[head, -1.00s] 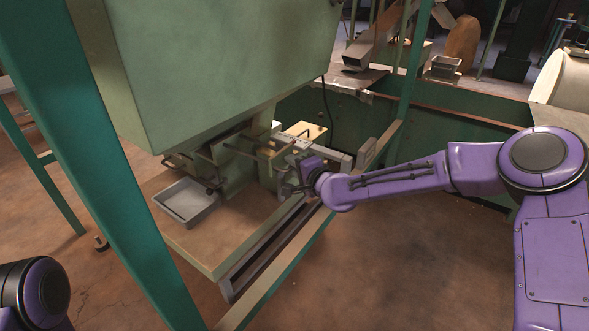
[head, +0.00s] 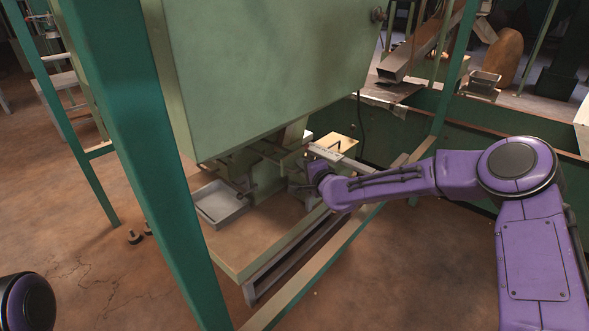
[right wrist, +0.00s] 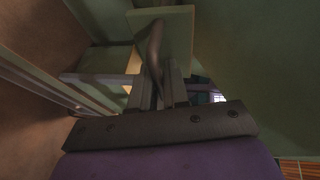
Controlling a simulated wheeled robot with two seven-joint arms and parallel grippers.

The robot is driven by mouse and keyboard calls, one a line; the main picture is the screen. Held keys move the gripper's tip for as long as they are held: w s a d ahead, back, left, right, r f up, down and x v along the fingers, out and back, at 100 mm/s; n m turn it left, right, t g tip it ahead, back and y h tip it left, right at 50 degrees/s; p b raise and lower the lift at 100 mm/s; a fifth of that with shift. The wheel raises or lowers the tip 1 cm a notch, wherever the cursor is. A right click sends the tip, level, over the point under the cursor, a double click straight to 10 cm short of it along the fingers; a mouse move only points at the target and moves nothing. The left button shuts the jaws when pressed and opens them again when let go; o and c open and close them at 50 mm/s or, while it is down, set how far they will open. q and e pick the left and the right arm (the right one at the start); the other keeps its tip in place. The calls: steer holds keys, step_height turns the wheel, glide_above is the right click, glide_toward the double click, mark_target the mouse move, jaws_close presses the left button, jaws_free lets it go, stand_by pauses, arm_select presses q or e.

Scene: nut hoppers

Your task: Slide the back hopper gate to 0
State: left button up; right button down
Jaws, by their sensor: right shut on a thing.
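The green hopper body (head: 265,70) fills the upper middle of the head view. Its gate mechanism (head: 262,158) sits underneath, above the wooden shelf, partly hidden in shadow. My right gripper (head: 304,187) reaches in from the right at the gate's height. It is shut on what looks like the gate's handle, though the grip itself is small and dark. In the right wrist view, a brown rod (right wrist: 155,48) and a pale green plate (right wrist: 176,40) stand just ahead of the gripper (right wrist: 166,88). The gate's scale marks are not readable. My left gripper is out of view.
A grey tray (head: 222,206) sits on the shelf left of the gripper. A teal post (head: 135,150) stands in front at left. A pale rail (head: 312,275) runs below my right forearm. A yellowish plate (head: 337,146) lies behind the gripper. Open floor lies at lower right.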

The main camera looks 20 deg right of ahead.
steer(key=shift+w+r, duration=0.1)
steer(key=shift+r, duration=0.1)
steer(key=c, duration=1.5)
jaws_free()
steer(key=shift+a, duration=0.1)
steer(key=p+v, duration=0.3)
steer(key=v, duration=0.7)
steer(key=shift+s, duration=0.25)
